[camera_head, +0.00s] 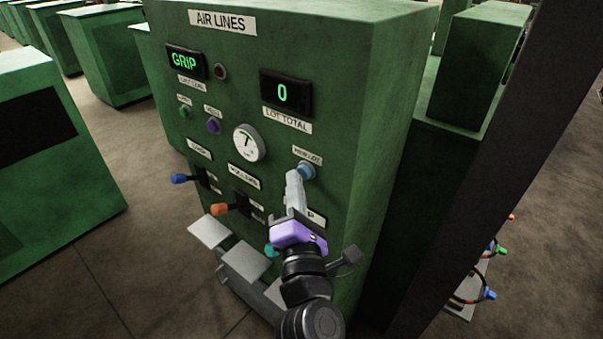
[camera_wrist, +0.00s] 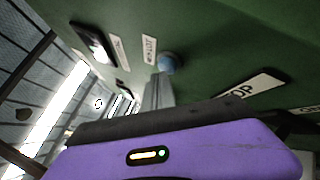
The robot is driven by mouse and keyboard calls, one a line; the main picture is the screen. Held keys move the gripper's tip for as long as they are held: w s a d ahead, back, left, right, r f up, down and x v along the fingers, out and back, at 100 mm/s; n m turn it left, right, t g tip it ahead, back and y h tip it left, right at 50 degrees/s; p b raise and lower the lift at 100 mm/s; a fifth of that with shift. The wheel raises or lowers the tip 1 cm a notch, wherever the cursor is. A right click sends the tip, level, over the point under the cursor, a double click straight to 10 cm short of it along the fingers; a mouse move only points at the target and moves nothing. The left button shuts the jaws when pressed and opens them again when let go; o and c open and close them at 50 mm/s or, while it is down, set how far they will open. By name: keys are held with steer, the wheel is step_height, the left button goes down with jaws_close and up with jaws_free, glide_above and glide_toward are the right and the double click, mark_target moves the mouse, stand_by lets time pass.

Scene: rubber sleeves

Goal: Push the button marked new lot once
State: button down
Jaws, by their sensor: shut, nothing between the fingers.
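The new lot button (camera_head: 307,169) is a light blue round button on the front of the green AIR LINES cabinet (camera_head: 340,60), under a small white label (camera_head: 307,155). It also shows in the wrist view (camera_wrist: 167,62). My gripper (camera_head: 294,176) is shut and empty, with its fingertips at the button's lower left edge. In the wrist view the fingertips end right by the button; I cannot tell whether they touch it. The LOT TOTAL display (camera_head: 284,94) reads 0. Another display (camera_head: 186,62) reads GRIP.
A white gauge (camera_head: 249,143), a green button (camera_head: 185,112) and a purple button (camera_head: 213,126) sit left of my gripper. A blue-tipped lever (camera_head: 180,179) and an orange-tipped lever (camera_head: 219,210) stick out lower left. A dark post (camera_head: 500,140) stands at the right.

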steer(key=shift+s+a, duration=0.35)
steer(key=shift+s, duration=0.1)
steer(key=shift+s+a+b, duration=0.4)
steer(key=shift+s+a, duration=0.4)
steer(key=shift+s, duration=0.2)
steer(key=shift+s+a+b, duration=0.35)
steer(key=shift+s+a, duration=0.4)
steer(key=shift+s, duration=0.2)
